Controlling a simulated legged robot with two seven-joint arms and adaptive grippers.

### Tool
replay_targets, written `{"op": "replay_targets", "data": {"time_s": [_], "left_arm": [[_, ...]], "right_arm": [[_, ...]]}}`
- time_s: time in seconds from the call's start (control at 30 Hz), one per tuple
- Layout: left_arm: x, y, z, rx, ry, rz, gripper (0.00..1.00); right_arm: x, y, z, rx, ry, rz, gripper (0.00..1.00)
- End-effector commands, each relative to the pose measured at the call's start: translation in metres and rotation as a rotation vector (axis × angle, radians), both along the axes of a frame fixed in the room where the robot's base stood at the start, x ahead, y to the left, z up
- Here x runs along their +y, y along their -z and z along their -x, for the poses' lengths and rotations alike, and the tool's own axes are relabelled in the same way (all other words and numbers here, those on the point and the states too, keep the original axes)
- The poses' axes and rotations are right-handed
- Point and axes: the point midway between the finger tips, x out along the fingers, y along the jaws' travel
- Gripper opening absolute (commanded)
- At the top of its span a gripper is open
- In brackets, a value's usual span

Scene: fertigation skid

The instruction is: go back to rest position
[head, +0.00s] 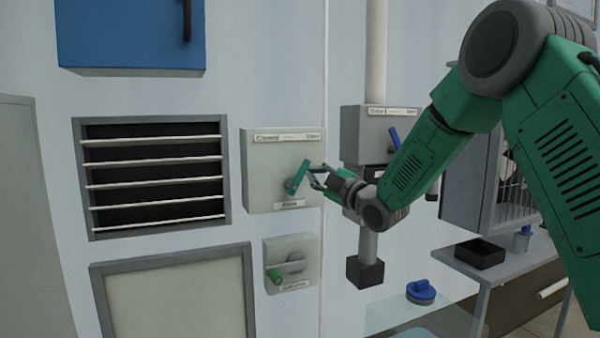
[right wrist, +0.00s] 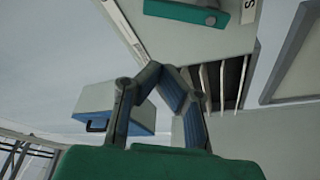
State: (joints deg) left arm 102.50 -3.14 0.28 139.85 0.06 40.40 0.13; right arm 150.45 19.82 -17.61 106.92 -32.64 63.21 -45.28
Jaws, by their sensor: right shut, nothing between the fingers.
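My right gripper (head: 316,178) reaches in from the right, just to the right of a green lever (head: 299,178) on a pale wall box (head: 262,146). The lever stands tilted, its top to the right. In the right wrist view my fingers (right wrist: 164,68) meet at their tips with nothing between them. The green lever (right wrist: 185,12) shows there above the fingertips, and a gap appears between them. Whether any finger touches the lever is hard to tell in the head view. My left gripper is not in view.
A smaller box with a green handle (head: 276,275) sits below. A grey box with a blue lever (head: 394,137) and a pipe (head: 375,60) stand behind my right arm. A louvred vent (head: 226,180) is left. A bench at right holds a black tray (head: 480,254).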

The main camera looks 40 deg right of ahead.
Motion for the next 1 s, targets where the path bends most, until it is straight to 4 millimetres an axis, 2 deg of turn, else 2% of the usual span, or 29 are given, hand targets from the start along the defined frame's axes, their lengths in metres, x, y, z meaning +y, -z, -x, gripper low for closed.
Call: {"op": "replay_targets", "data": {"time_s": [0.3,0.67,0.77,0.83,0.97,1.0], "left_arm": [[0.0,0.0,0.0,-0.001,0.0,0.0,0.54],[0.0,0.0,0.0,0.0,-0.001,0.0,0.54],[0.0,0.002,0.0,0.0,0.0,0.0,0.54],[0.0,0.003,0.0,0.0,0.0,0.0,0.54],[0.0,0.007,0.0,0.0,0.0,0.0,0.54],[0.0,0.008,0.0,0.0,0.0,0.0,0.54]], "right_arm": [[0.013,-0.006,0.002,-0.002,-0.002,0.01,0.0],[0.005,0.004,0.002,0.01,-0.003,-0.003,0.0],[0.013,0.031,0.001,0.066,-0.007,-0.042,0.0],[0.026,0.067,0.001,0.14,-0.011,-0.092,0.0],[0.059,0.156,0.013,0.336,-0.001,-0.221,0.0],[0.069,0.185,0.021,0.4,0.008,-0.262,0.0]]}}
